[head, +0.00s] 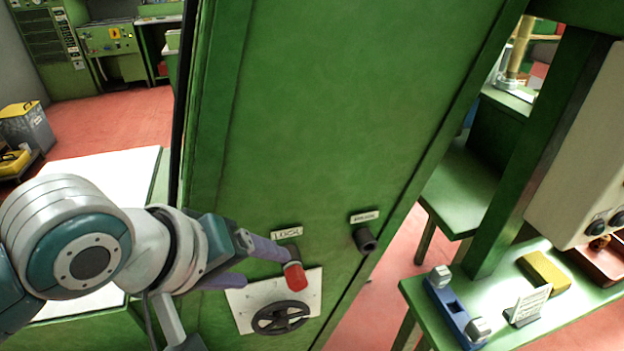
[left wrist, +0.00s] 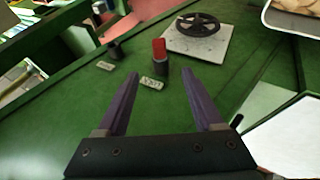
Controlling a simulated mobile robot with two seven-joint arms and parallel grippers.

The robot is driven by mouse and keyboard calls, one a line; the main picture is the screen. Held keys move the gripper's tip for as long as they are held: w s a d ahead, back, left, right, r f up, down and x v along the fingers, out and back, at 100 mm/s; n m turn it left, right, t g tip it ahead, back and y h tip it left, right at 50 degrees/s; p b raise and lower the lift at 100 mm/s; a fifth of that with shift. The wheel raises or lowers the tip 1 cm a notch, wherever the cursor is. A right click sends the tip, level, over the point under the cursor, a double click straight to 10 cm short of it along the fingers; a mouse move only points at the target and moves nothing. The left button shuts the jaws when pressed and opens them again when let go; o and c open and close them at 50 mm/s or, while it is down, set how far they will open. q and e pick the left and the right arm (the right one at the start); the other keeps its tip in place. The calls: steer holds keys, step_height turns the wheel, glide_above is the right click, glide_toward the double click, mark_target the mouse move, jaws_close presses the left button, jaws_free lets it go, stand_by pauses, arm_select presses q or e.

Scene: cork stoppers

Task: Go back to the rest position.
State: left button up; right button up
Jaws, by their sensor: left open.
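My left gripper (head: 262,269) comes in from the left in the head view, in front of a green cabinet panel (head: 310,120). Its two purple fingers are open and apart, with nothing between them in the left wrist view (left wrist: 160,76). A red stopper (head: 294,276) sits on a dark stub under a small label; in the left wrist view the stopper (left wrist: 159,48) stands beyond the fingertips, apart from them. A second dark stub (head: 365,240) has its own label and no red stopper; it also shows in the left wrist view (left wrist: 114,51). My right gripper is not in view.
A black handwheel (head: 280,318) on a white plate is just below the red stopper. A green bench (head: 410,290) at right holds a blue fixture (head: 455,314), a card and a yellow block (head: 544,271). A white-topped table (head: 100,165) stands left, behind my arm.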

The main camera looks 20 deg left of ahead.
arm_select(q)
steer(key=shift+s+a+r, duration=0.1)
steer(key=shift+s+r, duration=0.05)
steer(key=shift+r, duration=0.05)
stand_by(0.3)
steer(key=s+a+r+m+g+y, duration=0.1)
steer(key=s+r+m+g, duration=0.1)
steer(key=s+m, duration=0.5)
steer(key=s+a+r+m+g+y, duration=0.1)
steer(key=s+r+m+g, duration=0.15)
steer(key=s, duration=0.75)
steer(key=w+p+v, duration=0.3)
steer(key=p+v, duration=1)
steer(key=p, duration=0.1)
steer(key=w+r+p+v, duration=0.1)
steer(key=w+p+v, duration=0.2)
steer(key=p+v, duration=1.1)
steer(key=shift+w+r+t+p, duration=0.3)
steer(key=shift+r+t+p, duration=0.15)
steer(key=shift+r+p, duration=0.1)
steer(key=shift+a+m, duration=0.1)
steer(key=shift+m, duration=0.15)
